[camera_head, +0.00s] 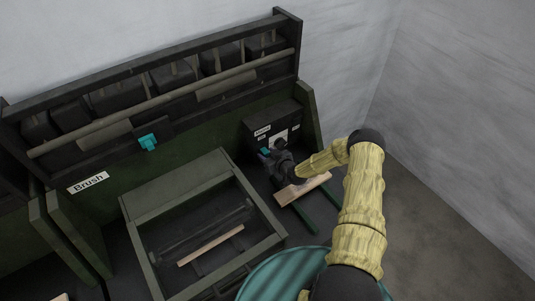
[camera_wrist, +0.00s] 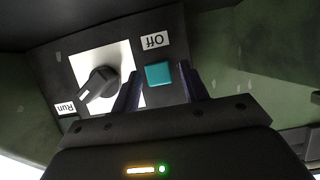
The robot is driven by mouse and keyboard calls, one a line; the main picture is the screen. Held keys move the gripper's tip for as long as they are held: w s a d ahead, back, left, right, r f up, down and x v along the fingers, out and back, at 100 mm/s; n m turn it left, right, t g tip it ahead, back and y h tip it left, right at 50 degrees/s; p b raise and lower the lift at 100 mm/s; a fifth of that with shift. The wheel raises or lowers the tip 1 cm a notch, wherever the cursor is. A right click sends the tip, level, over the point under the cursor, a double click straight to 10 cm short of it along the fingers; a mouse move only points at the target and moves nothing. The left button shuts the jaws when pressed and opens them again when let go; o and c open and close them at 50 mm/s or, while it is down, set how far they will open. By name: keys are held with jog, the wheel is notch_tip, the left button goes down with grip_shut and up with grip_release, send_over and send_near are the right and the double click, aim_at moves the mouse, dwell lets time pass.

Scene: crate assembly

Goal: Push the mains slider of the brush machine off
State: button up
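The control panel (camera_head: 286,119) of the brush machine is at the right end of the machine. In the wrist view its face shows upside down, with an "Off" label (camera_wrist: 155,40) and a "Run" label (camera_wrist: 65,108). A teal square block (camera_wrist: 159,74) sits by "Off". A black knob (camera_wrist: 99,82) on a white plate (camera_wrist: 88,61) has its marked end towards "Run". I cannot tell for sure which part is the mains slider. My gripper (camera_wrist: 162,88) is open at the panel, its fingers either side of the teal block in the picture; contact cannot be told. It also shows in the head view (camera_head: 273,153).
Another teal piece (camera_head: 148,142) is on the machine's front rail. A dark open-topped frame (camera_head: 136,228) with a wooden strip (camera_head: 211,245) stands at the front. A wooden block (camera_head: 303,188) lies below my gripper. A teal round container (camera_head: 285,272) is near my arm. A wall (camera_head: 460,95) closes the right.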

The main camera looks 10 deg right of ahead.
jog(key=shift+r, duration=0.15)
jog(key=b+v, duration=0.3)
jog(key=v, duration=1.4)
jog(key=shift+s+b, duration=0.15)
jog(key=shift+b, duration=0.15)
jog(key=shift+r, duration=0.1)
jog(key=s+a+r+m+g+h, duration=0.2)
jog(key=s+r+g, duration=0.3)
jog(key=s+r, duration=0.4)
jog(key=s+a+r+m+g+h, duration=0.2)
jog(key=s+a+r+g+h, duration=0.1)
jog(key=s+r, duration=0.7)
notch_tip(320, 180, up, 4)
jog(key=shift+a+r+g, duration=0.1)
jog(key=shift+a+g, duration=0.45)
jog(key=shift+g, duration=0.35)
jog(key=shift+s, duration=0.1)
